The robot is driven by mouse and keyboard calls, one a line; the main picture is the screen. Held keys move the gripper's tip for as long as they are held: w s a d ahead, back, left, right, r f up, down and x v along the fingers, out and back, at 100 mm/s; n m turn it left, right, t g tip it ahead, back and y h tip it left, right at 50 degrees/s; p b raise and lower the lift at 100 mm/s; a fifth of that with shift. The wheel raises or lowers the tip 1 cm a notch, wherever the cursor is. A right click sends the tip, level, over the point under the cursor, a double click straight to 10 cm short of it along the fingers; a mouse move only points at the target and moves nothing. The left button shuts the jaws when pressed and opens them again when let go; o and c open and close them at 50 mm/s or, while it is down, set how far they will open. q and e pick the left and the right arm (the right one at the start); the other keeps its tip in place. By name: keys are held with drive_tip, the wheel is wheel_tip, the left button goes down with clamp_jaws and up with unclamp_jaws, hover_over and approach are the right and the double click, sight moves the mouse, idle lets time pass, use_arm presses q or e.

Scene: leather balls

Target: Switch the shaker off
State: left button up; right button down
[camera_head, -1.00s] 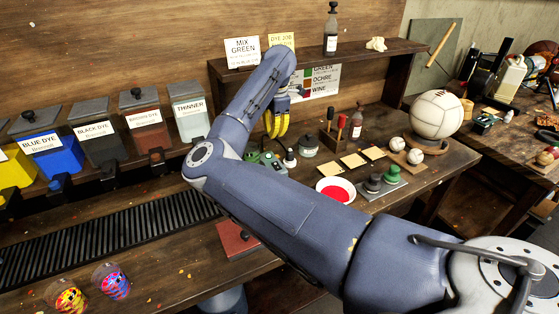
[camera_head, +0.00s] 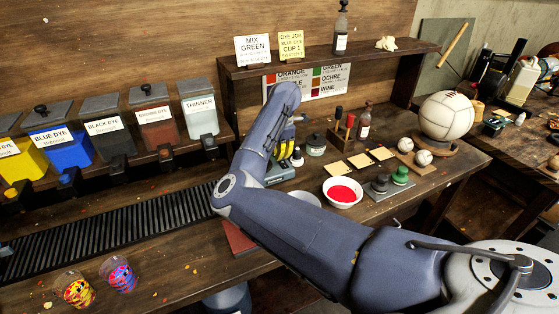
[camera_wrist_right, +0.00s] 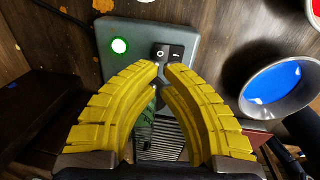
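The shaker (camera_wrist_right: 125,28) is a grey-green box in the right wrist view. It has a lit green round lamp (camera_wrist_right: 120,45) and a black rocker switch (camera_wrist_right: 168,53) marked with a circle and a dash. In the head view the shaker (camera_head: 282,173) is partly hidden behind my right arm. My right gripper (camera_wrist_right: 166,68) has yellow ribbed fingers, their tips nearly together just below the switch in the picture. Nothing is seen held; contact with the switch cannot be told. In the head view the right gripper (camera_head: 284,142) points down over the shaker. My left gripper is not in view.
A bowl of blue liquid (camera_wrist_right: 278,85) stands right of the shaker in the wrist view. A white bowl of red liquid (camera_head: 343,192) and stamps (camera_head: 400,176) stand right of my arm. Dye bins (camera_head: 105,140) line the left back. Two patterned cups (camera_head: 118,274) stand front left.

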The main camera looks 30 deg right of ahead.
sight(279, 165)
drive_tip(key=shift+w+f, duration=0.2)
drive_tip(key=shift+f, duration=1.35)
drive_tip(key=shift+f, duration=0.1)
